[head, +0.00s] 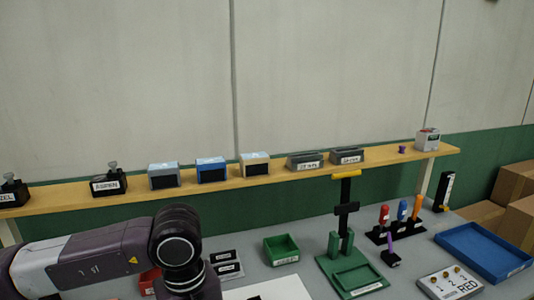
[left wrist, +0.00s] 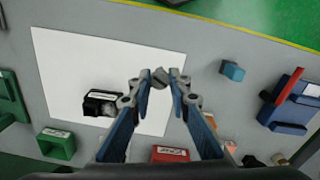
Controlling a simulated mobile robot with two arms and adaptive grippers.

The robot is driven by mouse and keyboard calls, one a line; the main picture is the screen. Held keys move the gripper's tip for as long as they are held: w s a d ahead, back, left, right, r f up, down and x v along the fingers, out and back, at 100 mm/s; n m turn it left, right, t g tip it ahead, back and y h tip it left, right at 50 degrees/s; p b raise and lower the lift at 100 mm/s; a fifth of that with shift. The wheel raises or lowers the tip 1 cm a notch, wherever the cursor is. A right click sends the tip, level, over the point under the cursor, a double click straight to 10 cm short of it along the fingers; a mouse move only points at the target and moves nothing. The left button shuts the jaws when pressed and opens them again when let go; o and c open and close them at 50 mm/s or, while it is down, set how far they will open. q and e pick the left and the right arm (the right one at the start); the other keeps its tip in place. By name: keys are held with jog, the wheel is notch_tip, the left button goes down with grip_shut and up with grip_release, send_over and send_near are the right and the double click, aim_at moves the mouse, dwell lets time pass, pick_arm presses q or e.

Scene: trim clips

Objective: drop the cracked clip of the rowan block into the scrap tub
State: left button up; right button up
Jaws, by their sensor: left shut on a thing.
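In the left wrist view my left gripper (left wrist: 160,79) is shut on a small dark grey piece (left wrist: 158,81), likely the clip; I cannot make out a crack. The piece is held over the white sheet's right part. A black block (left wrist: 96,111) with a white label and a grey part lies on the sheet, left of the gripper; its name is unreadable. A red tub (left wrist: 171,154) with a white label stands beyond the sheet; its word is too small to read surely. It also shows partly behind my arm in the head view (head: 148,279). My right gripper is not in view.
A green tub (head: 281,249) stands on the grey table, with a green stand (head: 350,275) and blue tray (head: 484,252) to its right. The shelf (head: 135,197) holds several blocks, one labelled ASPEN (head: 109,185). A blue block (left wrist: 233,71) lies right of the sheet (left wrist: 70,70).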

pick_arm(q)
jog(key=s+a+f+m, duration=0.1)
jog(key=s+a+m, duration=0.4)
jog(key=a+m, duration=0.1)
jog(key=shift+s+a, duration=0.35)
